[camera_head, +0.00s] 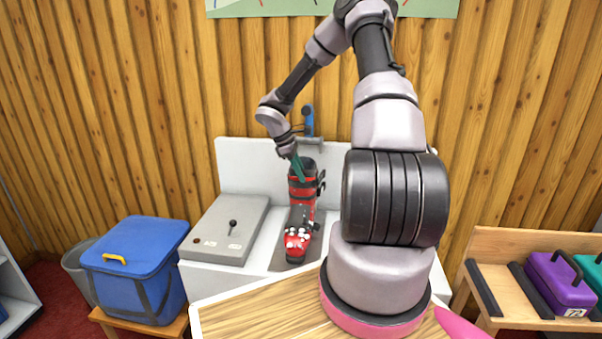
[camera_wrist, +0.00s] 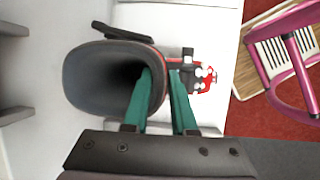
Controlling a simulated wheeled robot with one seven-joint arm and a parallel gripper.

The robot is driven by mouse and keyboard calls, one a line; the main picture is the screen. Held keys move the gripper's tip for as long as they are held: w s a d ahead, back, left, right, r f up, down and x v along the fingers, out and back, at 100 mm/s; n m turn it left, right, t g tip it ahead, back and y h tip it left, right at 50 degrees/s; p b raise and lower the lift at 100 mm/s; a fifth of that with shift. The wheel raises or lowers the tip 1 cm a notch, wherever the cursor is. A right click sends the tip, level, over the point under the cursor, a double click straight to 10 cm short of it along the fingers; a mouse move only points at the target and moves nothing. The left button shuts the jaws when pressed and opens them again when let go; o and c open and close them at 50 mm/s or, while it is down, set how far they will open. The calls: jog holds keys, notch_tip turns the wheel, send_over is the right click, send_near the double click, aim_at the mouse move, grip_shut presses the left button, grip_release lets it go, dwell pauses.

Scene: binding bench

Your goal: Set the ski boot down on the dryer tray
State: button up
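The ski boot (camera_head: 303,195) is red and black, upright on or just above a dark grey plate (camera_head: 283,262) on the white bench; I cannot tell whether it touches. Its toe points towards the front. My gripper (camera_head: 299,168) is at the top of the cuff. In the wrist view, the green fingers (camera_wrist: 163,100) straddle the cuff wall, one inside the dark opening of the boot (camera_wrist: 90,78) and one outside. They appear closed on the wall. I cannot tell for sure which surface is the dryer tray; the grey plate is the one under the boot.
A grey box with a lever (camera_head: 228,232) stands left of the boot. A blue clamp-like fixture (camera_head: 308,122) is behind it. A lidded blue bin (camera_head: 137,262) stands at left. A wooden rack (camera_head: 518,240) with a purple case (camera_head: 558,284) is at right. A wooden top (camera_head: 250,312) lies in front.

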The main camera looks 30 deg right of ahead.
jog(key=o, duration=0.3)
jog(key=v, duration=1.1)
jog(key=s+a+r+m+t+y, duration=0.2)
jog(key=s+r+m, duration=0.3)
jog(key=s+r, duration=0.3)
jog(key=s+a+r+m+t+y, duration=0.2)
jog(key=s+a+r+m, duration=0.3)
jog(key=s+r, duration=0.3)
jog(key=s+a+r+m+t+y, duration=0.2)
jog(key=s+a+r+m+t, duration=0.2)
jog(key=s+r, duration=0.5)
jog(key=shift+s+a+r+m+y, duration=0.1)
jog(key=shift+s+m+y, duration=0.35)
jog(key=shift+s, duration=1.25)
